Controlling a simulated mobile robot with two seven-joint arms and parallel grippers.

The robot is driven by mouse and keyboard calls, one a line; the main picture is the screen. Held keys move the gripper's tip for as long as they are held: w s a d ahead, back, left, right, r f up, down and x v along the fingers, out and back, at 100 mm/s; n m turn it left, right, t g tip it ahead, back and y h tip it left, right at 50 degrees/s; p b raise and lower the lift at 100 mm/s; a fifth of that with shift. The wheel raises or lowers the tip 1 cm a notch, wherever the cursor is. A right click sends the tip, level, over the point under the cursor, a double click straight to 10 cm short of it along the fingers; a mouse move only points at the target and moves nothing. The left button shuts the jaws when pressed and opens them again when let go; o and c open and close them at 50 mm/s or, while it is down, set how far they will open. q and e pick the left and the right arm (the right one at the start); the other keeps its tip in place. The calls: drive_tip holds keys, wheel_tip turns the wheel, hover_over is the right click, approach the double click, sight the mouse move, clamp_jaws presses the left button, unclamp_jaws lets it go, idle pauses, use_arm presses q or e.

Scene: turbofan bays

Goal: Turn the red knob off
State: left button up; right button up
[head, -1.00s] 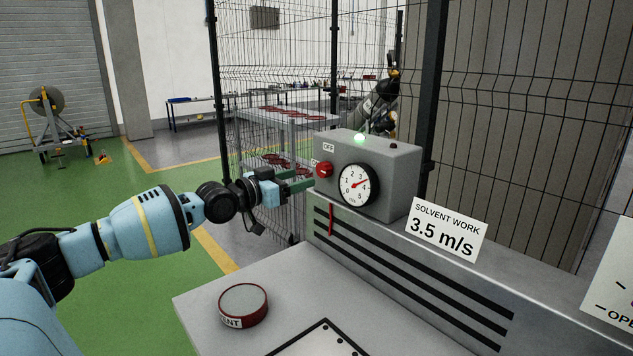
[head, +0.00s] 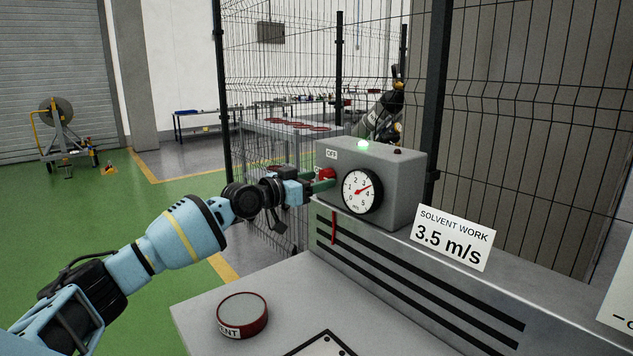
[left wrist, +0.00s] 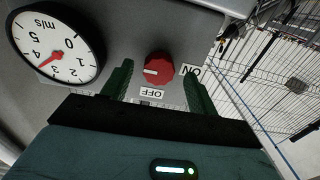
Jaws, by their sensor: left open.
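The red knob (head: 326,173) is on the front left of a grey control box (head: 400,160). In the left wrist view the knob (left wrist: 158,70) has a white mark on its left part, with an ON label (left wrist: 190,70) to its right and an OFF label (left wrist: 152,92) below. My left gripper (head: 318,181) is open at the knob in the head view. In the left wrist view its green fingers (left wrist: 157,88) stand apart, one on either side of the knob; I cannot tell whether they touch it. My right gripper is not in view.
A round gauge (head: 362,191) beside the knob reads between 3 and 4. A green lamp (head: 363,144) glows on the box. A sign (head: 452,238) reads "SOLVENT WORK 3.5 m/s". A round red-rimmed tin (head: 242,314) sits on the bench. Wire fencing (head: 530,100) stands behind.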

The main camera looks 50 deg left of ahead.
use_arm(q)
drive_tip(key=shift+w+d, duration=0.1)
drive_tip(key=shift+w, duration=0.1)
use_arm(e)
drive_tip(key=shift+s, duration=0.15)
use_arm(q)
drive_tip(key=c, duration=1)
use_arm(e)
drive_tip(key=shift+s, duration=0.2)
